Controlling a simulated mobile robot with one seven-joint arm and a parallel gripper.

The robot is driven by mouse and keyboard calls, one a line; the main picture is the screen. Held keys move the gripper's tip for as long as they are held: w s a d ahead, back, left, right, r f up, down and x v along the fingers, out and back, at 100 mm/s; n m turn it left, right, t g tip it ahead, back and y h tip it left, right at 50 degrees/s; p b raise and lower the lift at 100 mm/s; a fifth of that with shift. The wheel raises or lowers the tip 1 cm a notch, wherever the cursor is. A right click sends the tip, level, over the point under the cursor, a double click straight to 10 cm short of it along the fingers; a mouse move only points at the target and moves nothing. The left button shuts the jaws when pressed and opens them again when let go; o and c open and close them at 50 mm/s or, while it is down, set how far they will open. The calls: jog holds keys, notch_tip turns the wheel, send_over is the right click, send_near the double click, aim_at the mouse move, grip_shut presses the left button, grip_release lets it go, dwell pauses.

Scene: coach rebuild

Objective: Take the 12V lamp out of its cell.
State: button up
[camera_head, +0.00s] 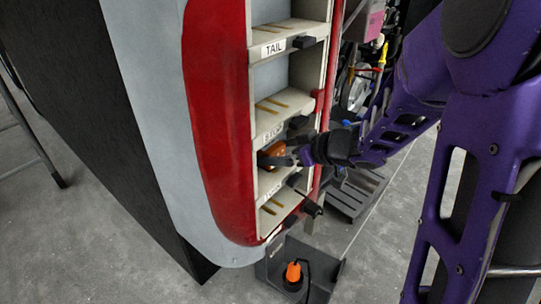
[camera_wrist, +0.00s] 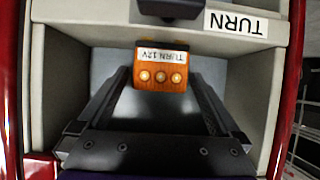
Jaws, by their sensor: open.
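The orange lamp (camera_wrist: 161,68), labelled TURN 12V with several round bright spots on its face, sits inside the pale cell (camera_wrist: 52,85). The label TURN (camera_wrist: 236,23) is on the cell's edge; both labels appear upside down in the wrist view. My gripper (camera_wrist: 160,78) is open and reaches into the cell, with a dark finger on each side of the lamp. I cannot tell whether the fingers touch it. In the head view the lamp (camera_head: 276,149) is partly hidden by my gripper (camera_head: 275,160).
The cell is one of several in an upright rack (camera_head: 250,100) set in a red and grey body (camera_head: 215,120). A dark block (camera_wrist: 172,8) sits by the TURN label. Below, a dark holder (camera_head: 270,268) stands with an orange piece (camera_head: 293,271).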

jog(key=shift+x, duration=1.45)
jog(key=c, duration=1.3)
